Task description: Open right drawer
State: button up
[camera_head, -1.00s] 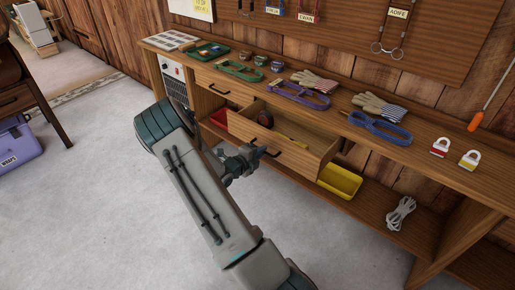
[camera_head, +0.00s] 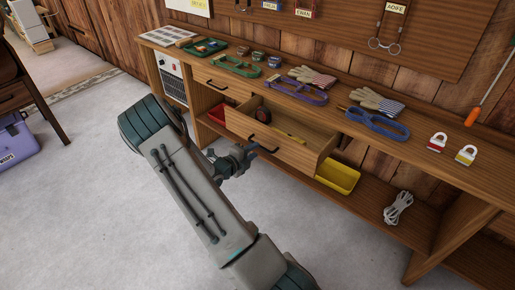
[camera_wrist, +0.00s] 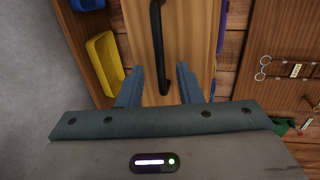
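The right drawer (camera_head: 300,152) of the wooden bench is pulled out. A dark round item (camera_head: 262,115) and a yellow item (camera_head: 288,135) lie inside it. Its black bar handle (camera_head: 262,147) is on the front and also shows in the wrist view (camera_wrist: 157,45). My gripper (camera_head: 247,152) is at the handle's left part. In the wrist view its blue fingers (camera_wrist: 160,80) are spread, one on each side of the handle, with visible gaps. The left drawer (camera_head: 225,85) is shut.
Gloves (camera_head: 378,101), purple and blue straps and padlocks (camera_head: 437,143) lie on the bench top. A yellow bin (camera_head: 338,178) and rope (camera_head: 398,208) sit on the lower shelf. The floor in front is clear; a purple box (camera_head: 18,148) stands far left.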

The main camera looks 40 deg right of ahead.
jog(key=p+v, duration=0.1)
jog(key=v, duration=0.9)
jog(key=shift+a, duration=0.2)
jog(key=shift+r, duration=0.15)
jog(key=s+a+r+m+g+y+p, duration=0.25)
jog(key=s+r+m, duration=0.35)
jog(key=r+m, duration=0.4)
jog(key=s+a+r+m+g+y+p, duration=0.2)
jog(key=s+r+m+g+y+p, duration=0.15)
jog(key=s+r+m, duration=0.55)
jog(key=s+a+r+m+t+y+p, duration=0.2)
jog(key=a+r+m, duration=0.4)
jog(key=m, duration=0.4)
jog(key=s+a+r+m+t+y+p, duration=0.3)
jog(key=s+a+r+m+y+p, duration=0.1)
jog(key=a+r+m+y, duration=0.3)
notch_tip(320, 180, up, 2)
jog(key=m+p, duration=0.1)
jog(key=m, duration=0.1)
jog(key=shift+a+m, duration=0.25)
jog(key=shift+m, duration=0.15)
